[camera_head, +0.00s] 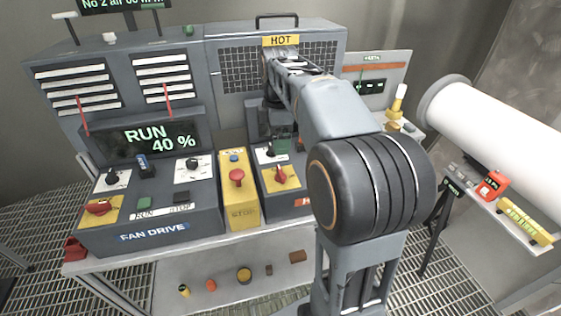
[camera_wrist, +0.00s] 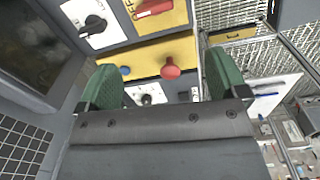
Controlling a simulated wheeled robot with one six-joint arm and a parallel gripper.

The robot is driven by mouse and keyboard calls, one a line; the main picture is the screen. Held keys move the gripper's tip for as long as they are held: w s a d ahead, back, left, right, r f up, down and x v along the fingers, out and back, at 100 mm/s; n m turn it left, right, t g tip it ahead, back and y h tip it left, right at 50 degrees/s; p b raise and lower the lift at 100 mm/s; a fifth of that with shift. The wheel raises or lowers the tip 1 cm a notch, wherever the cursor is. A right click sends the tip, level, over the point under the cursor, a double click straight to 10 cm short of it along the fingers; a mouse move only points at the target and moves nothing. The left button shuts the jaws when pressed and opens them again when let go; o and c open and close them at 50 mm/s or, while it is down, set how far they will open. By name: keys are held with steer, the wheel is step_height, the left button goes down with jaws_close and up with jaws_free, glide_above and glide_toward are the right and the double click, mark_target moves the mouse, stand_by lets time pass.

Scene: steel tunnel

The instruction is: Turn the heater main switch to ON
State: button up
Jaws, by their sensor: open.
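The heater main switch (camera_head: 280,175) is a red handle on a yellow plate, low on the grey heater panel right of the yellow STOP box. In the wrist view its red handle (camera_wrist: 155,8) is at the top edge and partly cut off. I cannot tell its setting. My gripper (camera_wrist: 163,80) is open and empty, with two green fingers. In the wrist view the STOP box and its red button show between the fingers. In the head view a green part of the gripper shows above the heater panel, largely hidden by my arm.
The STOP box (camera_head: 240,208) with its red mushroom button (camera_head: 236,177) stands close left of the switch. A white heater dial (camera_wrist: 95,22) is beside the switch. The FAN DRIVE unit (camera_head: 150,238) is farther left. A white pipe (camera_head: 500,120) lies at the right.

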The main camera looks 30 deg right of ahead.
mark_target(281, 170)
steer(key=shift+n, duration=0.7)
steer(key=f, duration=0.8)
steer(key=w+d+f+p, duration=0.1)
steer(key=f, duration=0.4)
steer(key=c, duration=0.9)
steer(key=shift+c, duration=0.2)
